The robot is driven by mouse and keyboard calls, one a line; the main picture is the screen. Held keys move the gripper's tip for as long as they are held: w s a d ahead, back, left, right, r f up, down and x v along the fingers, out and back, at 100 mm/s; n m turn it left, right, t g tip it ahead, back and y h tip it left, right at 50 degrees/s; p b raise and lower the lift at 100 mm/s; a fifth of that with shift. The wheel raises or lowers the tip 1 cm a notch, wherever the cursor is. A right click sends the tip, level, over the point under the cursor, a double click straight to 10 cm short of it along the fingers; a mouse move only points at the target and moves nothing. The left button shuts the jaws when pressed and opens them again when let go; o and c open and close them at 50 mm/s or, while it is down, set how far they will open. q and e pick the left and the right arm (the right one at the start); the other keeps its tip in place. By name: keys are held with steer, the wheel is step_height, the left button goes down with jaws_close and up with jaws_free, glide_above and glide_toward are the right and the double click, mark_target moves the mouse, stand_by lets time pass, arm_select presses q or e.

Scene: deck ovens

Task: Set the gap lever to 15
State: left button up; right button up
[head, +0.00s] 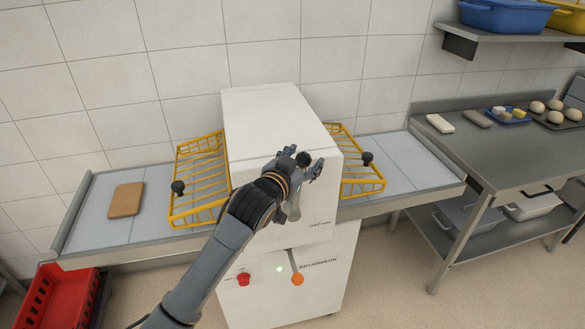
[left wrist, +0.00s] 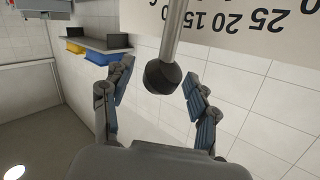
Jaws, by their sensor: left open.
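The gap lever shows in the left wrist view as a metal rod (left wrist: 174,38) ending in a black knob (left wrist: 161,77). The rod crosses a white scale (left wrist: 240,30) whose numbers appear upside down; 15, 20 and 25 are readable, and the rod covers part of the scale beside the 15. Its exact setting cannot be read. My left gripper (left wrist: 156,86) is open, with one finger on either side of the knob and visible space between. In the head view my left gripper (head: 305,162) is at the front of the white machine (head: 265,115), hiding most of the lever. My right gripper is not in view.
Yellow wire guards (head: 200,180) flank the machine over its conveyor tables. A brown slab (head: 125,200) lies on the left table. A lever with an orange knob (head: 297,279) and a red button (head: 243,280) are lower down. A steel table (head: 500,150) stands right.

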arm_select(q)
steer(key=v, duration=1.1)
steer(key=shift+s+a, duration=0.1)
